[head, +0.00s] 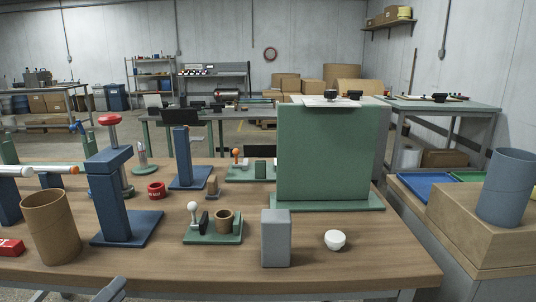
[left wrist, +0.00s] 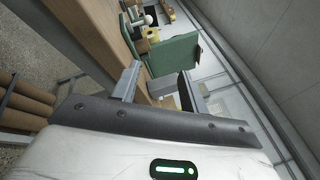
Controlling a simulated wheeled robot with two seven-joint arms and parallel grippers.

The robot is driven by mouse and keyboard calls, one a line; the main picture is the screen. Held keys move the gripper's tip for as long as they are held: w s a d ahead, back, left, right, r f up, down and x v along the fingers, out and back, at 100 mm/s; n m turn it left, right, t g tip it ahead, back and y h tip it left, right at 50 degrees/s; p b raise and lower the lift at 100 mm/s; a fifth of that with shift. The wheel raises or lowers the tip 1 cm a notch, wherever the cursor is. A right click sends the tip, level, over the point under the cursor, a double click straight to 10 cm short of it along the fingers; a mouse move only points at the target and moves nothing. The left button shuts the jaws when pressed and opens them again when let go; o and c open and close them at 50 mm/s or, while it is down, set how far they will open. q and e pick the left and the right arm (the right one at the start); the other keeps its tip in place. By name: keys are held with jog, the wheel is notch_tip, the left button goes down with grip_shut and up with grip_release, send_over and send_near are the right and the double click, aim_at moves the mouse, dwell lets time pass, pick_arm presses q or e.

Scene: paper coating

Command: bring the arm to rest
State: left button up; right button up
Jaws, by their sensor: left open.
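My left gripper (left wrist: 160,70) shows in the left wrist view with its two fingers well apart and nothing between them. My right gripper is not in view.
A brown tube (head: 52,228) and a blue stand (head: 116,197) stand near the table's left front. A green fixture (head: 213,238) holds a small brown ring. A box (head: 480,220) with a blue-grey cylinder (head: 508,187) stands at right. The table's front right is bare.

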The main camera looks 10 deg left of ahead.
pick_arm(q)
jog(key=s+d+f+n+g+p, duration=0.1)
jog(key=s+d+f+n+g, duration=0.3)
jog(key=d+f+n, duration=0.4)
jog(key=s+d+f+n+g+y+p, duration=0.1)
jog(key=s+d+f+n+g, duration=0.3)
jog(key=d+f+n, duration=0.5)
jog(key=n, duration=0.7)
jog(key=shift+d+f+n+g, duration=0.3)
jog(key=shift+f, duration=0.1)
